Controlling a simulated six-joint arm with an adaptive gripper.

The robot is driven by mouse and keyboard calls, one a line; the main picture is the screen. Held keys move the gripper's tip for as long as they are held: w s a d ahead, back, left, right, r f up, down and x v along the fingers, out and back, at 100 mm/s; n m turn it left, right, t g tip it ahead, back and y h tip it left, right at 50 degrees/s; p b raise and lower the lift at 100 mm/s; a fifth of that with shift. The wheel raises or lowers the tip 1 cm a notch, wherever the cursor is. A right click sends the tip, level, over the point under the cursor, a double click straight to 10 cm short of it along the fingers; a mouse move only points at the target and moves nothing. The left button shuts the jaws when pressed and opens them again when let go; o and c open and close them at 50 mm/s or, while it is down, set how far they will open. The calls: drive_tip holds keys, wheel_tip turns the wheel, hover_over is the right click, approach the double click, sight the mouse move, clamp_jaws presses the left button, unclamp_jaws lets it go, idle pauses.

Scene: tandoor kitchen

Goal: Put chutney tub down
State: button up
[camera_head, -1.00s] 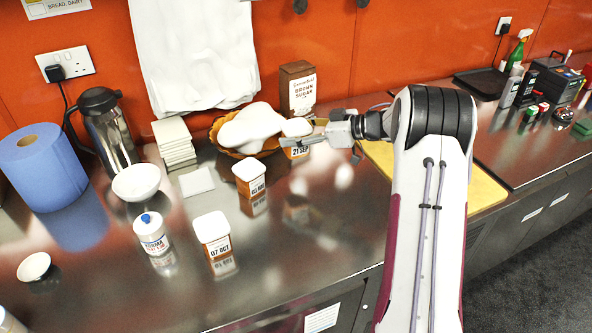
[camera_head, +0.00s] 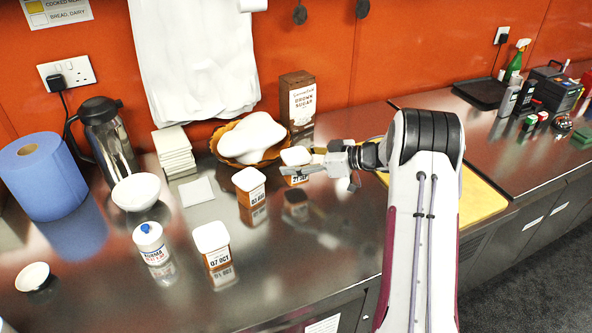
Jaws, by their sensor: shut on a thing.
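A white-lidded orange chutney tub (camera_head: 294,157) with a date label is held in my gripper (camera_head: 312,165). My gripper is shut on it from the right, and the fingers hide part of its label. The tub is upright, low over the steel counter, in front of the bowl. Two similar tubs stand on the counter: one (camera_head: 249,186) just left of the held tub, and one (camera_head: 212,245) nearer the front.
An orange bowl with a white heap (camera_head: 251,139) and a brown sugar box (camera_head: 298,103) stand behind. A white bottle (camera_head: 151,243), white bowl (camera_head: 136,192) and stacked napkins (camera_head: 174,152) are left. A yellow board (camera_head: 481,200) lies right.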

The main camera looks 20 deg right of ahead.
drive_tip(key=shift+f, duration=1.6)
drive_tip(key=shift+f, duration=0.2)
drive_tip(key=o, duration=1.4)
drive_tip(key=shift+c, duration=0.2)
drive_tip(key=shift+r, duration=0.2)
drive_tip(key=v, duration=1.2)
